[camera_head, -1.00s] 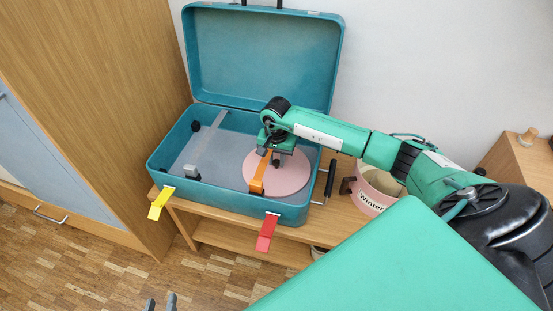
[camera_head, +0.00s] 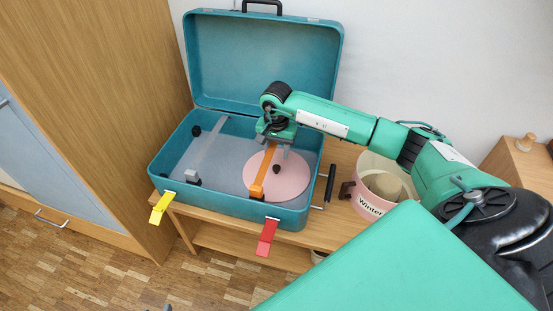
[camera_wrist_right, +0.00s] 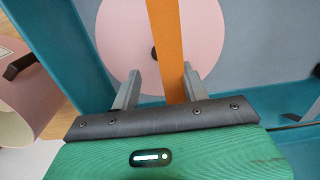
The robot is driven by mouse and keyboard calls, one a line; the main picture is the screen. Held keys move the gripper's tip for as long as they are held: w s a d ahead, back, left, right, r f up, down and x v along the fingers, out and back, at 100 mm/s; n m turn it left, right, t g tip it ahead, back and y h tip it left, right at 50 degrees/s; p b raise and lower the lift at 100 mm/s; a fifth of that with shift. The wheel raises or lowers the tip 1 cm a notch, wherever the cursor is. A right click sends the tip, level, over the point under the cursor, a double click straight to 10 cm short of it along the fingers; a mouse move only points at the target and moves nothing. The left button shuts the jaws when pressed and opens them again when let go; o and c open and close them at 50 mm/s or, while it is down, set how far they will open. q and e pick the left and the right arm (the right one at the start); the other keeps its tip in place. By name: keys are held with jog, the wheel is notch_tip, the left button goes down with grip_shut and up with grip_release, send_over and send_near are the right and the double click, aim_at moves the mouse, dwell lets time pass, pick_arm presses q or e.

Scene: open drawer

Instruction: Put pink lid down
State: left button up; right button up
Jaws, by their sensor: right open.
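The pink lid (camera_head: 292,182) is a round disc with a small dark knob (camera_head: 276,169). It lies on the floor of the open teal suitcase (camera_head: 225,207), at the right side, with an orange strap (camera_head: 257,189) passing across it in the picture. My right gripper (camera_head: 275,151) is open and empty above the lid's far edge, apart from the knob. In the right wrist view the lid (camera_wrist_right: 118,45) shows beyond the two spread fingers (camera_wrist_right: 160,72), with the strap between them.
The suitcase lid stands open at the back. A grey strap (camera_head: 208,148) crosses its left half. Yellow (camera_head: 161,207) and red (camera_head: 267,237) latches stick out in front. A pink round box (camera_head: 367,203) marked "Winter" stands right on the wooden bench (camera_head: 325,235). A wooden cabinet is at left.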

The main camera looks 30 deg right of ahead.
pick_arm(q)
jog(key=shift+s+a+f+g+y, duration=0.15)
jog(key=shift+a+g+y, duration=0.15)
jog(key=shift+a+g, duration=0.3)
pick_arm(e)
notch_tip(320, 180, up, 5)
jog(key=shift+r, duration=0.15)
